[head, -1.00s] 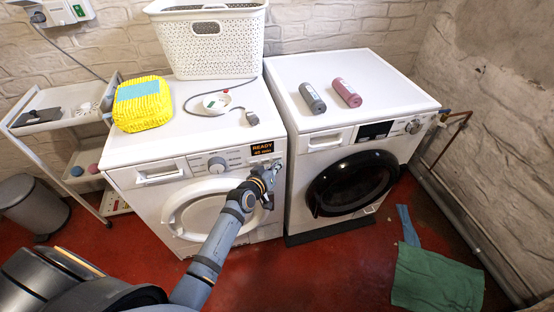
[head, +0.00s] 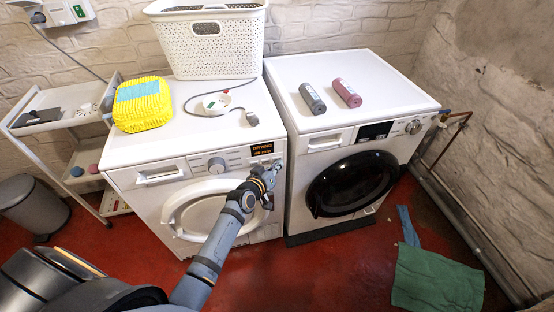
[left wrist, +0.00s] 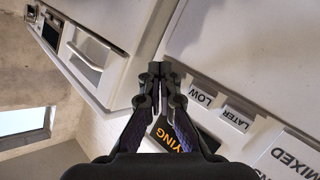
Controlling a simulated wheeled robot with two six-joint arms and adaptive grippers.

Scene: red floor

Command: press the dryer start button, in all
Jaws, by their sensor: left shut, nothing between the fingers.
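The dryer (head: 140,198) is the left white machine, with a round door and a control panel. Its display (head: 262,150) is lit orange and reads "DRYING" with a minutes line under it. My left gripper (head: 277,180) is shut and empty at the right end of the panel, just below the display. In the left wrist view, the fingertips (left wrist: 159,80) are together close to the white panel, beside the "LOW" and "LATER" keys (left wrist: 219,107). The start button is not seen and may be hidden by the fingers; I cannot tell whether they touch it. My right gripper is not in view.
A white machine with a dark door (head: 352,184) stands to the right. A trolley (head: 40,112) stands left. A green cloth (head: 437,278) lies on the red floor.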

